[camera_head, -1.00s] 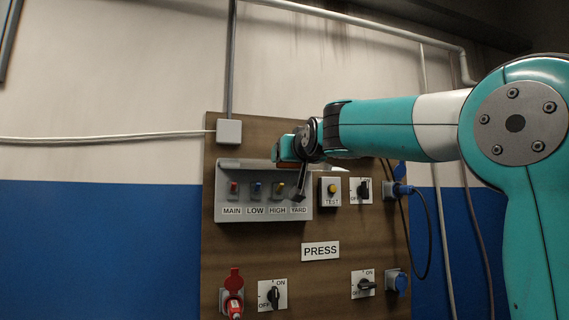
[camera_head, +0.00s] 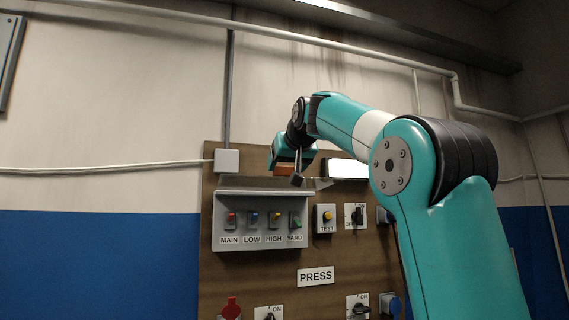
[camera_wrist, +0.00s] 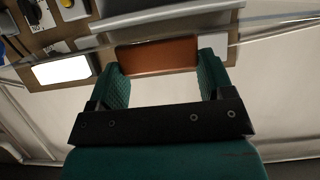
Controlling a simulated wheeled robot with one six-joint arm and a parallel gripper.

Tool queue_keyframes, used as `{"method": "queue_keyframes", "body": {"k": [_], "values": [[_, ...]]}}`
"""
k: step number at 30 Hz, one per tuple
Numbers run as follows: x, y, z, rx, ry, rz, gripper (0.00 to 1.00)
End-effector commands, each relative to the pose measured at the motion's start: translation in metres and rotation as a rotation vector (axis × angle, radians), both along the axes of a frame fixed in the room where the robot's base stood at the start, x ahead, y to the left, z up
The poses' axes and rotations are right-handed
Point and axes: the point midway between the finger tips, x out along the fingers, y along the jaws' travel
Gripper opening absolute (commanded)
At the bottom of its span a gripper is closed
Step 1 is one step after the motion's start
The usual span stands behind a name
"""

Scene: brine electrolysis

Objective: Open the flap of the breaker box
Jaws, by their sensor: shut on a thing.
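The grey breaker box (camera_head: 262,243) hangs on the brown board, with coloured switches above the labels MAIN, LOW, HIGH and YARD. Its switches are uncovered to view. My gripper (camera_head: 290,168) is just above the box's top right part. In the wrist view my gripper (camera_wrist: 157,62) is shut on an orange-brown bar (camera_wrist: 155,56), one teal finger at each end. The bar also shows in the head view (camera_head: 284,170). A thin, see-through edge runs across the wrist view beside the bar; it looks like the clear flap, raised, but its outline is hard to make out.
A yellow TEST button (camera_head: 326,215) and a rotary switch (camera_head: 357,215) are right of the box. A PRESS sign (camera_head: 316,277) and more switches are below. A bright white panel (camera_head: 348,169) is near my gripper. A grey junction box (camera_head: 227,160) is at the upper left.

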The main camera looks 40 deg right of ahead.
Motion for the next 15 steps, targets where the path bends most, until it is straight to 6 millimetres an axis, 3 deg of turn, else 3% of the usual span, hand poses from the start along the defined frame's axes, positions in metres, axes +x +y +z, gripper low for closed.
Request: {"method": "queue_keyframes", "body": {"k": [6,7,9,15], "values": [[0.0025,-0.0016,-0.0075,0.008,0.015,-0.001,0.32],[0.0025,-0.0016,-0.0075,0.008,0.015,-0.001,0.81],[0.0023,-0.0013,-0.0066,0.007,0.013,-0.001,0.97],[0.0015,0.0,-0.0039,0.003,0.007,0.0,1.0]]}}
